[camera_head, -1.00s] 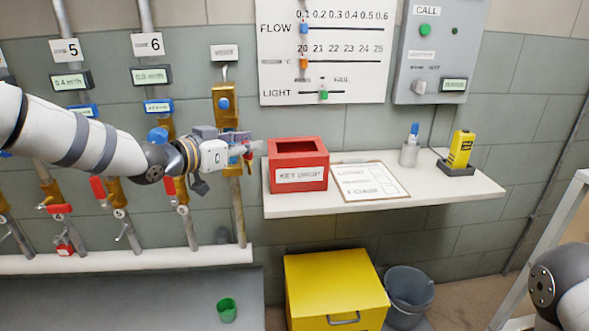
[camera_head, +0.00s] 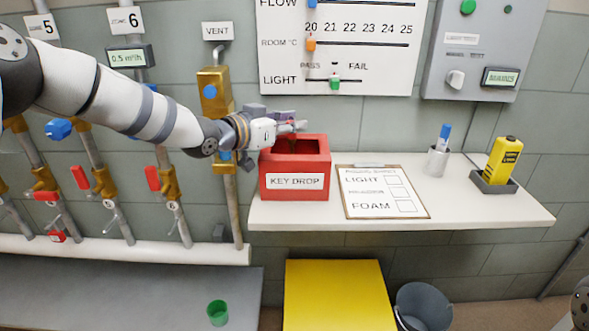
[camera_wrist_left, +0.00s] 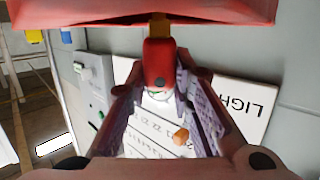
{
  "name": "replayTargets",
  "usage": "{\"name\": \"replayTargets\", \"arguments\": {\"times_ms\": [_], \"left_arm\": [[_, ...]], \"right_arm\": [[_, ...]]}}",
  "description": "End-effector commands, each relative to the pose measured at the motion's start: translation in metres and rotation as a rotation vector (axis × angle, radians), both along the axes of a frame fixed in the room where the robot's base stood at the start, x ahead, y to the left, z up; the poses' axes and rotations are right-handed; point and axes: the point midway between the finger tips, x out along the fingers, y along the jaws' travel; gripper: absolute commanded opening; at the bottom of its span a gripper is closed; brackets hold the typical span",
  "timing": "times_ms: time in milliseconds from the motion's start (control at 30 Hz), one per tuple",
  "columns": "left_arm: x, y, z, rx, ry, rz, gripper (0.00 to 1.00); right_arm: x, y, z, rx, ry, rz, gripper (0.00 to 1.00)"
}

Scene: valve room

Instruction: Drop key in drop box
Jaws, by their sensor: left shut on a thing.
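The red drop box (camera_head: 295,184), labelled KEY DROP, stands at the left end of the white shelf, with a dark opening in its top. My left gripper (camera_head: 290,127) is above the box's back left part. In the left wrist view the left gripper (camera_wrist_left: 165,95) is shut on the key (camera_wrist_left: 159,64), which has a red head and a brass part. The key's brass part points toward the drop box's red edge (camera_wrist_left: 90,13) at the top of that view. In the head view the key is too small to make out clearly. My right gripper is out of view.
A clipboard (camera_head: 382,193), a grey cup with a blue-topped item (camera_head: 437,160) and a yellow device in a dark holder (camera_head: 498,165) sit on the shelf (camera_head: 480,215). A yellow bin (camera_head: 338,295) and a grey bucket (camera_head: 423,305) stand below. Valves and pipes line the wall at left.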

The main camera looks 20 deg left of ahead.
Motion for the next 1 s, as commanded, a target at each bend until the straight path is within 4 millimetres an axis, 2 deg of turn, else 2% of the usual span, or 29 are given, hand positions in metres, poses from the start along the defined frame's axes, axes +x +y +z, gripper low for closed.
{"name": "replayTargets", "arguments": {"times_ms": [33,100,400,433,533,867,1000], "left_arm": [[0.000,0.000,-0.011,0.000,0.005,-0.001,0.06],[0.000,0.000,-0.014,0.000,0.003,-0.001,0.06],[0.000,0.000,-0.014,0.000,-0.002,0.001,0.06],[0.000,0.000,-0.014,0.000,-0.002,0.000,0.23],[0.000,0.000,-0.014,0.000,-0.002,0.000,0.44],[-0.004,0.003,-0.013,0.001,-0.001,0.001,0.44],[-0.029,0.015,-0.006,-0.003,-0.002,0.002,0.44]], "right_arm": [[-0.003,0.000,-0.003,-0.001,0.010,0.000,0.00],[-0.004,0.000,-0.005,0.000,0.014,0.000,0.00],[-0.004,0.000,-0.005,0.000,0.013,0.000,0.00],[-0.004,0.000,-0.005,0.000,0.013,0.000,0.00],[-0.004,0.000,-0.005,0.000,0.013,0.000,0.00],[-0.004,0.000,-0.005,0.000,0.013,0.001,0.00],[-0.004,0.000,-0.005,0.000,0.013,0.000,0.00]]}}
